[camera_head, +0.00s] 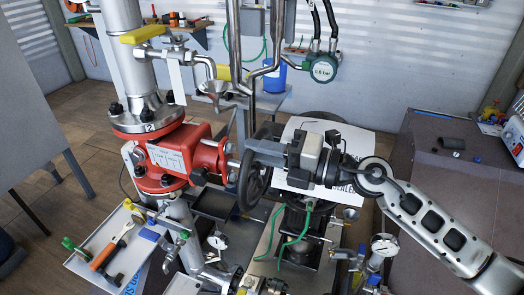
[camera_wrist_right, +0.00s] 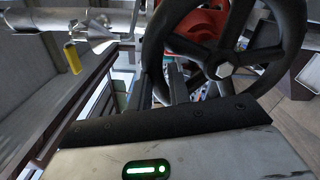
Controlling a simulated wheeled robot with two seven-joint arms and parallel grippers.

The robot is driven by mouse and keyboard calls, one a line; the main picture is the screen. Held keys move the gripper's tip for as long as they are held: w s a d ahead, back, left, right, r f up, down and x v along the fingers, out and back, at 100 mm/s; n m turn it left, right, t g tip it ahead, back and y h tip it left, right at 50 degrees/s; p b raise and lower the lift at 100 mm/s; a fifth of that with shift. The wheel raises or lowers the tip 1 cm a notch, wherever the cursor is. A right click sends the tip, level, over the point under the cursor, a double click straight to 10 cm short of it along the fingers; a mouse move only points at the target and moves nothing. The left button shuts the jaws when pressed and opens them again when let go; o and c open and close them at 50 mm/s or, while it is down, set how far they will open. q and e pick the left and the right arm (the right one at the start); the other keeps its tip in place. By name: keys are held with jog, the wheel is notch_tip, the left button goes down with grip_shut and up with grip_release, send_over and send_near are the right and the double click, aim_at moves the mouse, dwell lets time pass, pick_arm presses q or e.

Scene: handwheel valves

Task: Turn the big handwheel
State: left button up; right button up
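The big handwheel (camera_head: 247,187) is a black spoked wheel on the right side of the red valve body (camera_head: 182,150), seen almost edge-on in the head view. In the right wrist view the handwheel (camera_wrist_right: 281,55) fills the upper right, with spokes and a pale hex nut at its hub. My right gripper (camera_head: 252,151) is at the wheel's upper rim, its arm coming from the right. In the wrist view the fingers of this gripper (camera_wrist_right: 160,85) stand at the rim's lower left, one on each side of it. Whether they press on it cannot be told. My left gripper is not in view.
A yellow-handled valve (camera_head: 143,34) and pipes stand above and behind the red body. A green gauge (camera_head: 322,69) hangs to the right. A tray with tools (camera_head: 103,250) is at lower left.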

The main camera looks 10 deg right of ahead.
jog(key=o, duration=0.3)
jog(key=shift+o, duration=0.2)
jog(key=b+v, duration=0.1)
jog(key=v, duration=0.2)
jog(key=shift+s+d, duration=0.1)
jog(key=shift+d, duration=0.05)
